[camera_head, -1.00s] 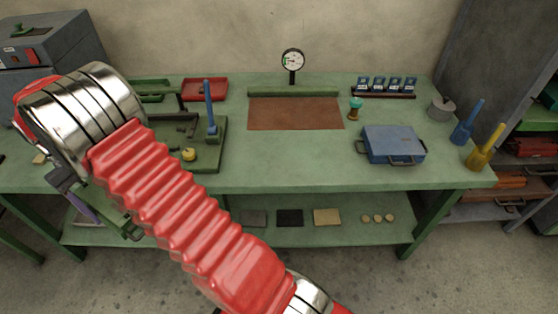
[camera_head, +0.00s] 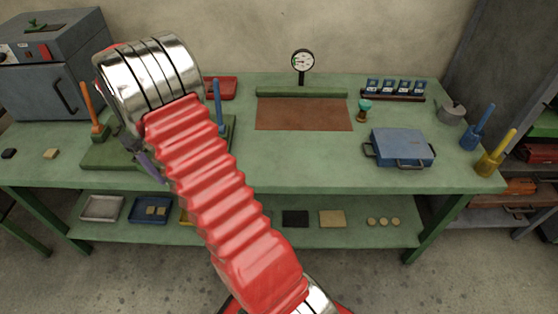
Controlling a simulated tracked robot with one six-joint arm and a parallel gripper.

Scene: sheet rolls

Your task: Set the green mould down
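I cannot make out a green mould for certain; my red bellowed arm covers much of the left of the bench. My gripper (camera_head: 143,158) shows only in part beside the arm's metal wrist, as a dark piece and a purplish finger. It is over the front left of the bench, near a dark green base plate (camera_head: 100,157). Its fingertips and anything between them are hidden. An orange lever (camera_head: 93,112) and a blue lever (camera_head: 219,107) stand at either side of that plate. A blue case-like block with handles (camera_head: 400,147) lies on the right of the bench.
The green bench (camera_head: 295,168) has clear room in its middle, in front of a brown mat (camera_head: 303,114). A dial gauge (camera_head: 302,64) stands behind the mat. A grey oven-like box (camera_head: 52,75) stands at the left. Blue (camera_head: 478,128) and yellow (camera_head: 495,154) handles stand at the right.

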